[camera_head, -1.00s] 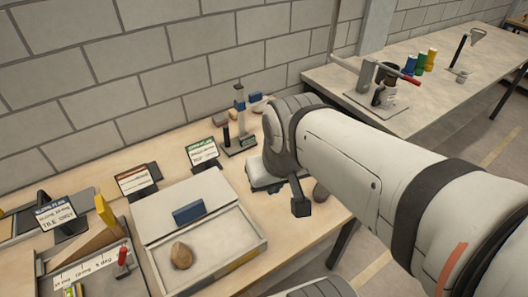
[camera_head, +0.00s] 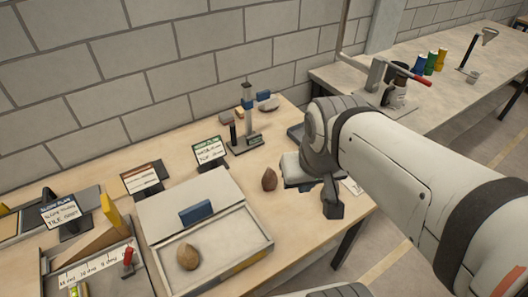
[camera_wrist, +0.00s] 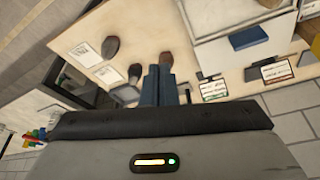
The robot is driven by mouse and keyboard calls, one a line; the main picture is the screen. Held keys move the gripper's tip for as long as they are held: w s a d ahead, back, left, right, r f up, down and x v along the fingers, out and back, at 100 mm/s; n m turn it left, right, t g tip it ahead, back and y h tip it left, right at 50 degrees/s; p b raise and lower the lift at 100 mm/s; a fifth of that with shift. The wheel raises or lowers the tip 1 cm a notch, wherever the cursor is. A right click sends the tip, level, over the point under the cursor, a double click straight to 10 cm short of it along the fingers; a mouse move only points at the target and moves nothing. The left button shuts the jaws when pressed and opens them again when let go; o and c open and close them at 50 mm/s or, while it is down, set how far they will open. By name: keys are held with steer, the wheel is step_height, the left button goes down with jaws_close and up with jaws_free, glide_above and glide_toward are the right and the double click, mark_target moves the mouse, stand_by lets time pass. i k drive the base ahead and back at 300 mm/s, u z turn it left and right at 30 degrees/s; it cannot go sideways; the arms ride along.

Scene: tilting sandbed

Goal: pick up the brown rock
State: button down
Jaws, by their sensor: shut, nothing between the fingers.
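A brown rock (camera_head: 269,180) stands on the wooden table, right of the sandbed, in the head view. In the wrist view a reddish-brown rock (camera_wrist: 166,61) shows just beyond the fingertips. My gripper (camera_wrist: 159,70) is shut and empty there, its two blue-grey fingers together. In the head view my wrist hangs over the table to the right of the brown rock, and the fingers are hard to make out. A tan rock (camera_head: 188,256) lies in the sandbed tray. Another brown rock (camera_wrist: 111,46) lies on the table in the wrist view.
The sandbed box (camera_head: 262,245) with a blue block (camera_head: 196,213) stands left of the brown rock. Small signs (camera_head: 209,152) and a post stand (camera_head: 246,130) are behind it. A grey-brown stone (camera_wrist: 134,72) lies near the fingers. Bare table surrounds the brown rock.

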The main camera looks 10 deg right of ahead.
mark_target(269, 182)
steer(key=k, duration=1.75)
steer(key=z, duration=0.35)
steer(key=i, duration=1.95)
steer(key=u, duration=0.7)
